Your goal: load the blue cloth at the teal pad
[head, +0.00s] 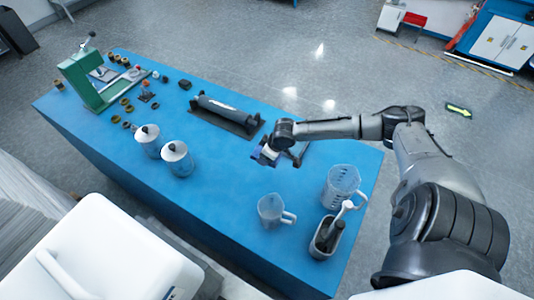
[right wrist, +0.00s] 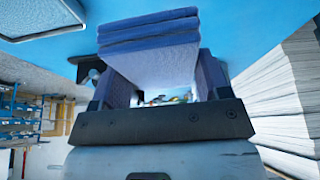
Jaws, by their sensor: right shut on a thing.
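The blue cloth (right wrist: 150,38) is a folded stack with several layers showing at its edge in the right wrist view. My right gripper (right wrist: 157,68) is shut on it, with a finger on each side. In the head view my right gripper (head: 269,154) is low over the blue table, just right of the dark tray with the roller. The cloth is small and mostly hidden by the gripper there. I cannot make out a teal pad in either view. My left gripper is not in view.
The blue table (head: 215,215) holds a dark tray with a grey roller (head: 225,113), two metal canisters (head: 177,158), clear jugs (head: 272,211), a tool holder (head: 326,240) and a green press (head: 95,80). The table's middle front is clear.

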